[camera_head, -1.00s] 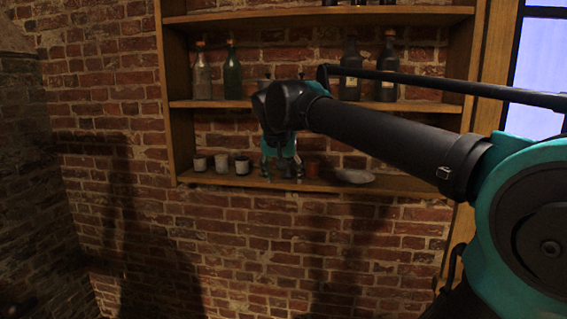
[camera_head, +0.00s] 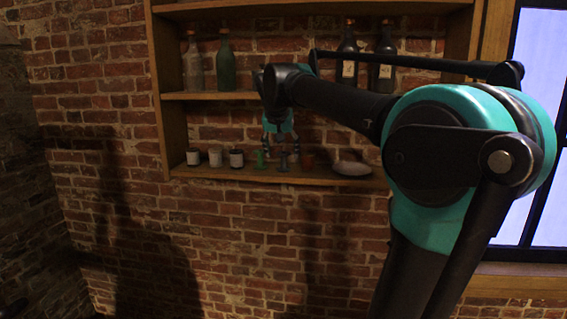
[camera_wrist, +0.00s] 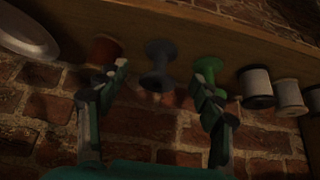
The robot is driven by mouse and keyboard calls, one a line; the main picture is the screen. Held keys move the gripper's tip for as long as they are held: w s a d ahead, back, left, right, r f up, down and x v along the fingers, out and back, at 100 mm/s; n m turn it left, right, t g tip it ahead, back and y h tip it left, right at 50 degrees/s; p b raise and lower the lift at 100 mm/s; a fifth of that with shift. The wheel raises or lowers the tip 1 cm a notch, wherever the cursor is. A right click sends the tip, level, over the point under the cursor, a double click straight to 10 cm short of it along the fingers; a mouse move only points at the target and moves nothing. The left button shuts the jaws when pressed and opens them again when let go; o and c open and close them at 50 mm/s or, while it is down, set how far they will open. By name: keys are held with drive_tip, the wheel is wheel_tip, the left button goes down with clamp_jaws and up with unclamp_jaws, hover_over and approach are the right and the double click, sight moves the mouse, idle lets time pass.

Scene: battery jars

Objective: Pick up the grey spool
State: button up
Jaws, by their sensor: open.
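The grey spool (camera_head: 284,161) stands upright on the lowest shelf, between a green spool (camera_head: 261,158) and a reddish-brown pot (camera_head: 308,159). In the wrist view the grey spool (camera_wrist: 159,66) shows between and beyond the fingertips. My gripper (camera_head: 282,147) is open and empty, in front of the shelf and slightly above the spool in the head view. In the wrist view my gripper (camera_wrist: 160,76) has its fingers spread, the left one near the reddish pot (camera_wrist: 103,50) and the right one overlapping the green spool (camera_wrist: 209,67). No contact with the grey spool shows.
Bottles (camera_head: 226,65) stand on the shelf above. A brick wall lies behind, and a window is at the right.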

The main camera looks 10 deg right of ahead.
sight(283, 153)
drive_tip(key=w+f, duration=0.1)
drive_tip(key=w+d+f, duration=0.1)
drive_tip(key=w, duration=0.1)
drive_tip(key=shift+w, duration=0.1)
drive_tip(key=shift+w+f, duration=0.2)
drive_tip(key=shift+f, duration=0.1)
drive_tip(key=shift+c, duration=0.3)
drive_tip(key=c, duration=1)
drive_tip(key=shift+r, duration=0.15)
drive_tip(key=shift+c, duration=0.2)
